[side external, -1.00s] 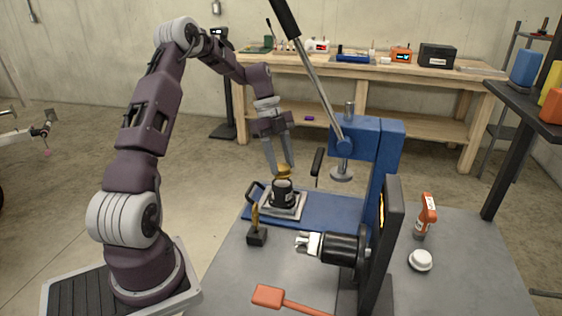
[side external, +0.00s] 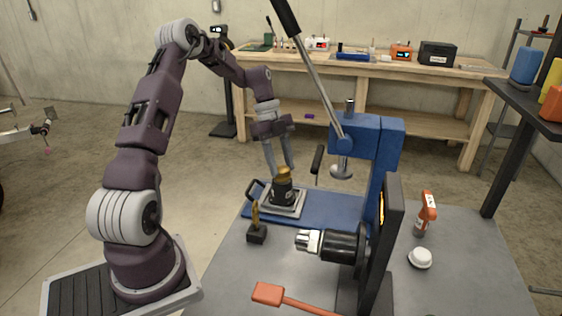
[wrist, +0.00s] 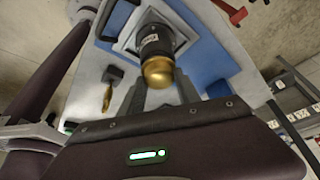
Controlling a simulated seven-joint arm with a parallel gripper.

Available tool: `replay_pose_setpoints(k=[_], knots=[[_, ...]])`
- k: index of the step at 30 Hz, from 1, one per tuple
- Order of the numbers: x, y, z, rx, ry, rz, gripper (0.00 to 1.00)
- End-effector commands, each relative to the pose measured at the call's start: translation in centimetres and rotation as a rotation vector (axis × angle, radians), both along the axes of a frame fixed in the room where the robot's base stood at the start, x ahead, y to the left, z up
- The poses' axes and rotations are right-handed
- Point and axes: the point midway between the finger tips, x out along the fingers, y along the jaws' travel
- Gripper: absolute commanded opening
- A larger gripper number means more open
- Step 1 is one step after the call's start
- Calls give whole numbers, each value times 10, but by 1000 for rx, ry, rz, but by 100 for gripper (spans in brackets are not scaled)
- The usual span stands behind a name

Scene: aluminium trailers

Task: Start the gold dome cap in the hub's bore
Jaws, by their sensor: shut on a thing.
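The gold dome cap (side external: 284,174) is between the fingertips of my gripper (side external: 282,166), which is shut on it. In the wrist view the cap (wrist: 158,72) shows its rounded top, with a finger on either side. The black hub (side external: 283,192) stands upright in a grey square holder (side external: 297,211) on the blue base plate. The cap is right at the hub's top and looks roughly in line with it. The hub (wrist: 153,40) also shows behind the cap in the wrist view. The cap hides the bore, so I cannot tell whether its lower edge is inside.
A blue press (side external: 366,138) with a long lever stands right of the hub. In front are a black block with a gold tool (side external: 256,236), a black motor-like unit (side external: 340,246) and an orange mallet (side external: 268,293).

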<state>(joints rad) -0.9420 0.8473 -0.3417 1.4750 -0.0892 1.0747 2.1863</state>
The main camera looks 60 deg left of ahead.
Motion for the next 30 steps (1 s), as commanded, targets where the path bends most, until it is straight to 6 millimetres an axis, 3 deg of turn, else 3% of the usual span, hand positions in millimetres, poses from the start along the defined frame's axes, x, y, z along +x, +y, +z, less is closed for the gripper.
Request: replay_pose_setpoints(k=[10, 11, 15, 24, 30], knots=[[0, 0, -9, 0, 0, 0, 0], [0, 0, -9, 0, 0, 0, 41], [0, 0, -9, 0, 0, 0, 64], [0, 1, -6, 1, -2, 1, 64], [-1, 17, 30, 3, -3, 2, 64]])
